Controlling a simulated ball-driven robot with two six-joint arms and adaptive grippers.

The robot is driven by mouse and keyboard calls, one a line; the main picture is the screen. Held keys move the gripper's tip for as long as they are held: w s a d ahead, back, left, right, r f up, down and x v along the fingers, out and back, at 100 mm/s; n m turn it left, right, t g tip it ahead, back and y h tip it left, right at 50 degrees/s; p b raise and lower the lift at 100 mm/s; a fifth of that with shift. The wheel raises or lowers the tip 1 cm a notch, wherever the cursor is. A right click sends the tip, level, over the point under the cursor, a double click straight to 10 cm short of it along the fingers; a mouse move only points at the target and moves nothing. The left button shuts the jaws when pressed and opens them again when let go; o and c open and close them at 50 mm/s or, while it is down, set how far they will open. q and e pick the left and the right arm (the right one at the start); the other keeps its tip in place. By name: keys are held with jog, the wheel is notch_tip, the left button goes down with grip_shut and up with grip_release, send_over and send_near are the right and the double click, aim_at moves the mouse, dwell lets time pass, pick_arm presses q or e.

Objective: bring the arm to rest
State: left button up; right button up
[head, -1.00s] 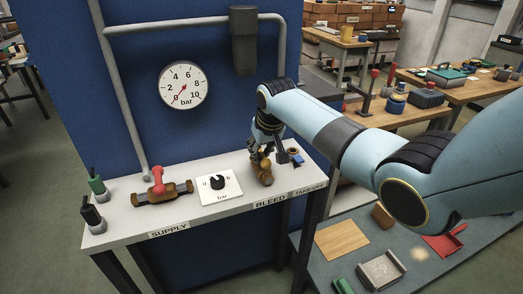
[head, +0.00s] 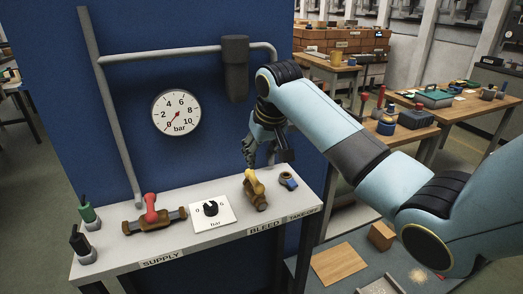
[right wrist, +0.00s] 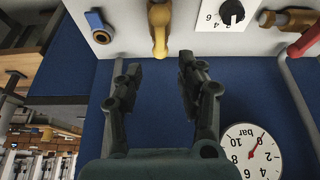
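My right arm comes in from the right in the head view. Its gripper (head: 258,153) hangs just above and behind the brass bleed valve (head: 255,192) on the white bench top. In the right wrist view the two fingers of the gripper (right wrist: 157,68) stand apart with nothing between them. The yellow bleed handle (right wrist: 159,22) shows beyond the fingertips, clear of them. My left gripper is in neither view.
The bench (head: 187,238) also carries a red-handled supply valve (head: 151,212), a regulator knob (head: 211,208) and a blue takeoff fitting (head: 289,181). A blue panel with a gauge (head: 176,113) and grey pipe (head: 170,55) stands behind. A lower table (head: 360,240) is at right.

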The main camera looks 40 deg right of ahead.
jog(key=shift+v, duration=0.8)
